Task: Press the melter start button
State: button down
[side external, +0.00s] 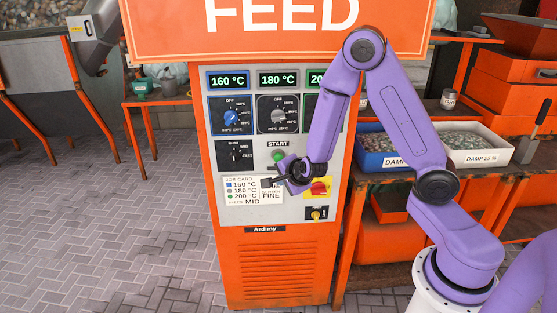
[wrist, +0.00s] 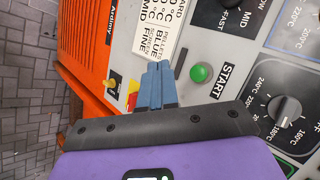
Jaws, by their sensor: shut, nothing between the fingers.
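The green start button (side external: 279,156) sits on the grey panel of the orange machine, below the START label (side external: 278,144). In the wrist view the button (wrist: 201,73) is fully visible, to the right of my fingertips. My gripper (side external: 267,183) is in front of the panel, below the button and near the job card (side external: 240,191). In the wrist view my gripper's blue fingers (wrist: 158,68) are together with nothing between them. They appear apart from the button; their exact distance to the panel is hard to tell.
A red and yellow switch (side external: 320,187) is just right of my gripper, partly hidden. A yellow knob (side external: 316,215) is below it. Temperature dials (side external: 232,118) and a speed knob (side external: 240,154) are above. Bins of pellets (side external: 480,146) stand right. The paved floor left is clear.

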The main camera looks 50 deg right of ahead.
jog(key=w+d, duration=0.5)
jog(key=shift+w+d, duration=0.25)
jog(key=shift+d, duration=0.05)
jog(key=shift+w+d, duration=0.1)
dwell(2.0)
jog(key=shift+w+d, duration=0.2)
jog(key=shift+w+d, duration=0.4)
dwell(1.2)
jog(key=shift+s+a, duration=0.65)
jog(key=shift+s, duration=0.05)
jog(key=shift+a, duration=0.1)
jog(key=shift+s+a, duration=1.7)
jog(key=shift+s, duration=0.1)
